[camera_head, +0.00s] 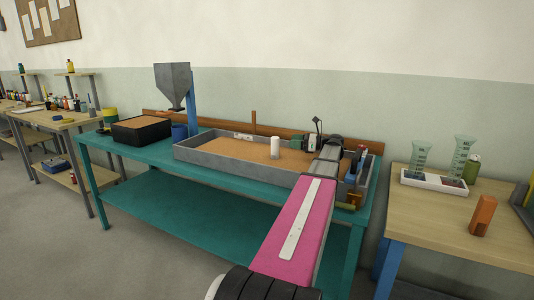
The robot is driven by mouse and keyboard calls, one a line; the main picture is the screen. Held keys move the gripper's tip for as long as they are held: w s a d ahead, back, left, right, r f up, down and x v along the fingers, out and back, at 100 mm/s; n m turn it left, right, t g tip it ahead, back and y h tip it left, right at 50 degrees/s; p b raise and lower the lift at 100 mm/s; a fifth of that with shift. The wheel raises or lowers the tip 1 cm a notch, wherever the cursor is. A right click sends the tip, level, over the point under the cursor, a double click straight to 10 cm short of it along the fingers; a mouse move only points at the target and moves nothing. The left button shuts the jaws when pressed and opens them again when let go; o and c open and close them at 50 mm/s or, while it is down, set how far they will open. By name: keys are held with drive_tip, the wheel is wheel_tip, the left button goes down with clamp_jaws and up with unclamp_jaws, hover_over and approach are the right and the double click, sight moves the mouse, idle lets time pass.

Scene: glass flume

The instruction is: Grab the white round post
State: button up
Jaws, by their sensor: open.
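The white round post (275,147) stands upright on the sand-coloured bed of a long grey-walled tray (222,164) on the teal bench. My arm reaches in from the bottom of the picture over the tray's front wall. The exact gap in depth is hard to tell.
A small pale block (243,136) and a thin brown upright (254,121) are behind the post. My arm hides part of the tray's right end. The tray's left part is clear.

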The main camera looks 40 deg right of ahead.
sight(275, 140)
drive_tip(key=x, duration=1.1)
drive_tip(key=shift+s+a, duration=0.25)
drive_tip(key=shift+r, duration=0.1)
clamp_jaws()
